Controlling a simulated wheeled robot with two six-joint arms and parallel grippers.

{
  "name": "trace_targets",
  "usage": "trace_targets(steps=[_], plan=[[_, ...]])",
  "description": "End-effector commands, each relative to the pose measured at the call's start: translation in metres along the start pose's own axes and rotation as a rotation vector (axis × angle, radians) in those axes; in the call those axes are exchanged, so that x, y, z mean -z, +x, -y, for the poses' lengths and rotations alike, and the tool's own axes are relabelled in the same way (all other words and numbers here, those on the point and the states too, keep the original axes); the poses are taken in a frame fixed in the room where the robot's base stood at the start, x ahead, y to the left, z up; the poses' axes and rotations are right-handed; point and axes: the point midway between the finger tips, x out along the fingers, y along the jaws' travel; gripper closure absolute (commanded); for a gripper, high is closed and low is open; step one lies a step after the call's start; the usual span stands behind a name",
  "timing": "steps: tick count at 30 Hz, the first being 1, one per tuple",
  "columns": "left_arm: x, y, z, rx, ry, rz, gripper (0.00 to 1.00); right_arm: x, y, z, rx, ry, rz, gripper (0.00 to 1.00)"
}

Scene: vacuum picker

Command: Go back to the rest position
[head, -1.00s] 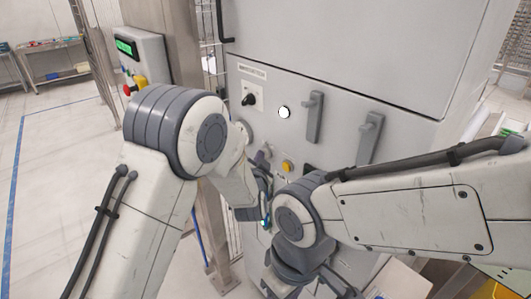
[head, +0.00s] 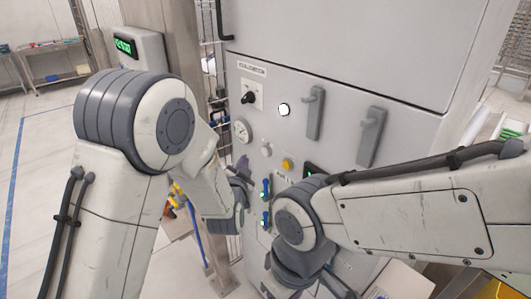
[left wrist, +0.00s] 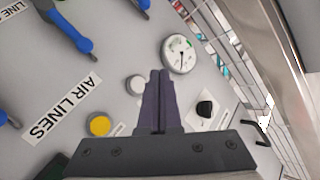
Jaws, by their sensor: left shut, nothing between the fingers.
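My left gripper (head: 242,167) is in front of the lower left of the grey cabinet's panel (head: 350,90). In the left wrist view its two dark fingers (left wrist: 160,78) are together with nothing between them. They point at the panel between a white round knob (left wrist: 135,85) and a dial gauge (left wrist: 180,53), and I cannot tell how far off it they are. My left arm bends in from the left. My right arm comes in from the right and folds down in front of the panel; its gripper is not in view.
The panel carries a black rotary switch (head: 248,97), a white lamp (head: 284,110), two grey handles and a yellow button (head: 287,164). Blue-handled levers (head: 265,190) sit close to both arms. A post with a green display (head: 125,46) stands left.

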Motion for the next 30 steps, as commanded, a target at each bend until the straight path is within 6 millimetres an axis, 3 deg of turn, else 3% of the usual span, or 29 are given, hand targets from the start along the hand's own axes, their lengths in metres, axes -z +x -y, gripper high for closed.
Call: trace_targets(steps=[12, 17, 20, 23, 30], plan=[[-0.001, -0.004, 0.001, -0.007, -0.005, 0.002, 1.0, 0.0, 0.001, 0.0, 0.0, 0.0, 0.0, 0.53], [0.007, -0.018, -0.016, -0.115, -0.063, 0.058, 1.0, 0.0, 0.001, 0.0, 0.0, 0.0, 0.0, 0.53], [0.012, -0.042, -0.037, -0.251, -0.129, 0.147, 1.0, 0.0, 0.001, 0.0, 0.0, 0.0, 0.0, 0.53], [0.015, -0.078, -0.06, -0.398, -0.191, 0.266, 1.0, 0.0, 0.001, 0.0, 0.0, 0.0, 0.0, 0.53], [0.002, -0.196, -0.089, -0.677, -0.258, 0.618, 1.0, 0.0, 0.001, 0.0, 0.0, 0.0, 0.0, 0.53]])
